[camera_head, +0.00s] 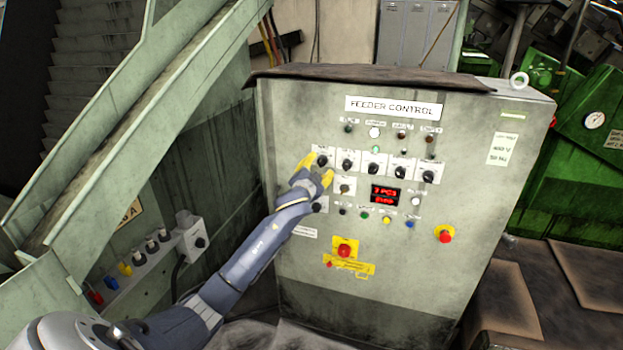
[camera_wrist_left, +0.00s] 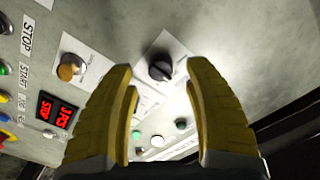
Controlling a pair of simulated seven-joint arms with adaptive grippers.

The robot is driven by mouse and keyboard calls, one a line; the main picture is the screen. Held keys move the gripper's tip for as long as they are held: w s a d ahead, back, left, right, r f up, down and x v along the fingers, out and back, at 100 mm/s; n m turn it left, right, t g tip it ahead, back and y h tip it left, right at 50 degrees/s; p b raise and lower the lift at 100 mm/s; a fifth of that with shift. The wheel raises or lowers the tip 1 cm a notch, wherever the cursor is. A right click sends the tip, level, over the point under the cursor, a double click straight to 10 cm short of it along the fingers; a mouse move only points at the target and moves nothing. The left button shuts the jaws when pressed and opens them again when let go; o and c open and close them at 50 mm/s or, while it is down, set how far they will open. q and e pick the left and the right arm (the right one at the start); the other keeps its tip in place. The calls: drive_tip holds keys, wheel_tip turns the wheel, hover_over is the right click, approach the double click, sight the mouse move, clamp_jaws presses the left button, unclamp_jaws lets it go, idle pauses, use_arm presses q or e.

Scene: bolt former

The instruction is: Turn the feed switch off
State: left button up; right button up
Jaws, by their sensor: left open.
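The feeder control cabinet (camera_head: 440,260) carries a row of black rotary switches on white plates. Their small labels are too blurred to read, so I cannot tell which is the feed switch. The leftmost switch (camera_head: 322,161) is right by my left gripper (camera_head: 317,169), whose yellow fingers are apart and empty. In the left wrist view a black rotary switch (camera_wrist_left: 160,69) on a white plate shows between and beyond the open fingers. No finger visibly touches it. My right gripper is not in view.
Below the row are a red display (camera_head: 385,195), small coloured buttons and a red emergency button (camera_head: 344,250) on yellow. Another red button (camera_head: 444,235) is at the right. A green stair rail (camera_head: 130,130) and a socket box (camera_head: 140,265) stand left.

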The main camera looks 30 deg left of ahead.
use_arm(q)
drive_tip(key=v, duration=0.9)
drive_tip(key=shift+r, duration=0.1)
